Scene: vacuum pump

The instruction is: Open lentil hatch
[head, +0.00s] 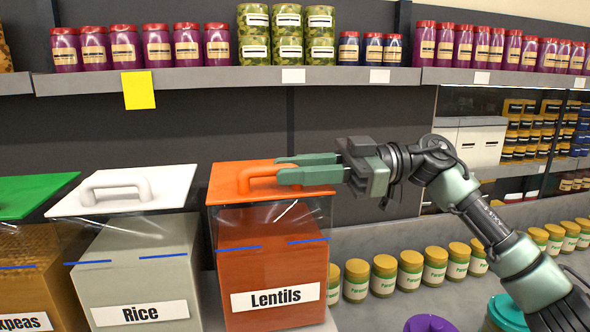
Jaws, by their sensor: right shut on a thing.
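The lentil bin (270,262) has an orange front with a "Lentils" label and a clear upper part. Its orange hatch (228,191) lies flat on top and looks closed. The hatch has an orange handle (248,176) shaped like a low arch. My right gripper (281,168) reaches in from the right, level with the hatch. Its two green fingers are shut on the handle, one in front and one behind, hiding the handle's right part. My left gripper is not in view.
The rice bin (143,262) with a white hatch stands close on the left, with a green-lidded bin (30,270) beyond it. Jars (383,275) line the counter to the right. A shelf (220,78) with cans runs above the bins.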

